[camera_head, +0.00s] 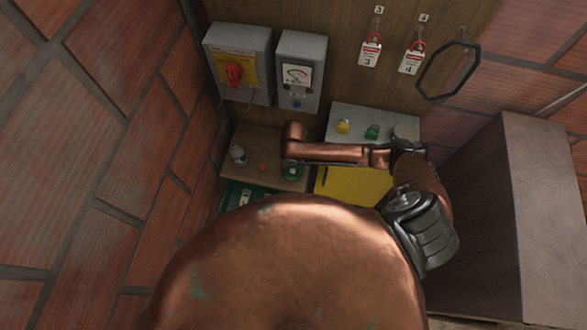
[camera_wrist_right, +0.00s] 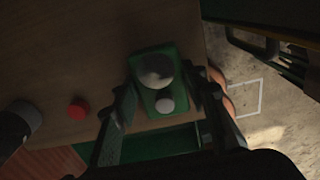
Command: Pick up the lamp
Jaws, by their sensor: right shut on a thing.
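In the head view the green lamp (camera_head: 292,173) shows at the end of my right arm, over the wooden shelf's front edge. My right gripper (camera_head: 291,163) is small there and partly hidden by the copper arm. Whether the lamp still touches the shelf is unclear. My left gripper is not in view.
The wooden shelf (camera_head: 262,142) holds a red knob (camera_head: 262,167) and a metal jar-like thing (camera_head: 238,155). A yellow panel (camera_head: 352,187) lies right of the lamp. A brick wall (camera_head: 90,130) closes the left.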

